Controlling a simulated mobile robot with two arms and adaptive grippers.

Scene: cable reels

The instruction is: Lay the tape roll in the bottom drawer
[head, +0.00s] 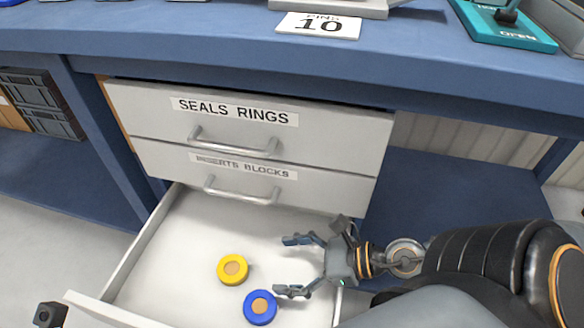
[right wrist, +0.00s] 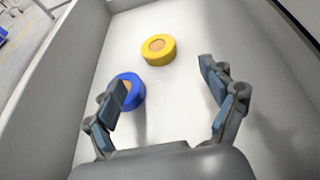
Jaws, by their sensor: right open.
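The bottom drawer (head: 185,240) is pulled open, showing its white floor. A yellow tape roll (head: 232,268) with a tan core lies in it. A blue tape roll (head: 260,307) with a tan core is nearer the drawer front and looks flat. My right gripper (head: 295,265) reaches in from the right over the drawer, its fingers apart and nothing between them. In the right wrist view, the open gripper (right wrist: 160,78) has the blue roll (right wrist: 135,92) partly hidden behind its left finger. The yellow roll (right wrist: 158,49) lies farther off, clear of both fingers.
Two shut drawers sit above, labelled SEALS RINGS (head: 340,125) and INSERTS BLOCKS (head: 330,193), each with a bar handle. The blue bench top (head: 180,42) overhangs them. Dark crates (head: 40,105) stand on the left shelf. A small dark part (head: 48,314) shows at lower left, unclear.

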